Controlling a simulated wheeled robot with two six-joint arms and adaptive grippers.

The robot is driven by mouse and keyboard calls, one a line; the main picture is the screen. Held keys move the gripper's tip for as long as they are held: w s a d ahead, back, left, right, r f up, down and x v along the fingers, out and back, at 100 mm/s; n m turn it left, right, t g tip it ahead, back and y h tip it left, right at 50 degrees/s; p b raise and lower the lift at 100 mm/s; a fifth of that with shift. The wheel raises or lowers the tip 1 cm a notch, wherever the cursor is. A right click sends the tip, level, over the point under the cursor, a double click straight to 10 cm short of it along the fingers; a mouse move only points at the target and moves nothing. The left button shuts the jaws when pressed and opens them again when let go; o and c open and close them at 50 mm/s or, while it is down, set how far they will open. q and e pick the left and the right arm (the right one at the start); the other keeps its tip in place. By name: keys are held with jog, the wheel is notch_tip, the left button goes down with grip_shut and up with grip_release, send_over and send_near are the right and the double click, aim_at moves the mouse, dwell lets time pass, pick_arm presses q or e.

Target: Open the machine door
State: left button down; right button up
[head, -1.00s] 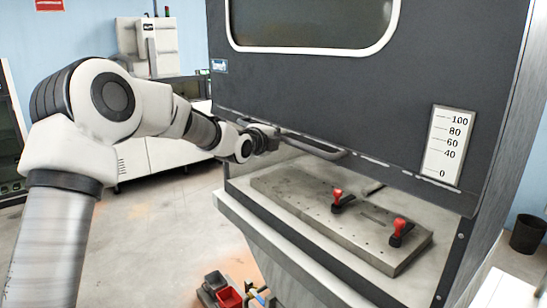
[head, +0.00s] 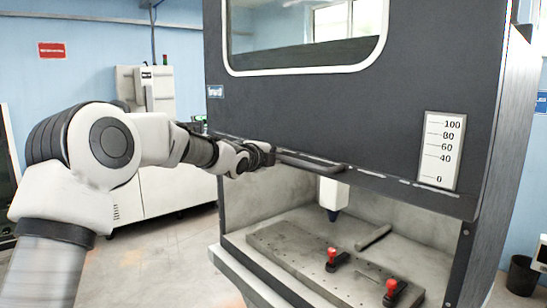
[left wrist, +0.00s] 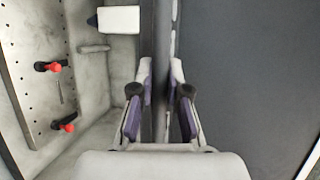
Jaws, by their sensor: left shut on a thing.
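The machine door (head: 300,108) is a dark grey panel with a white-framed window, and it is raised part of the way, with the work chamber open below it. Its bar handle (head: 311,163) runs along the lower edge. My left gripper (head: 268,156) is at the left end of the handle. In the left wrist view its two fingers (left wrist: 161,100) are closed around the dark handle bar (left wrist: 162,65), one on each side. The door panel (left wrist: 245,80) fills the right of that view. My right gripper is not in view.
Inside the chamber lies a metal plate (head: 300,262) with two red-handled clamps (head: 332,256) (head: 391,287). A white tool head (head: 333,194) hangs above it. A scale (head: 441,150) is on the door's right. A black bin (head: 522,275) stands at the far right.

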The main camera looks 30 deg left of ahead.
pick_arm(q)
jog(key=c, duration=1.1)
grip_release()
jog(key=shift+c, duration=0.2)
jog(key=s+r, duration=0.2)
jog(key=s, duration=0.9)
jog(key=shift+s, duration=0.4)
jog(key=shift+w, duration=0.1)
jog(key=shift+r, duration=0.1)
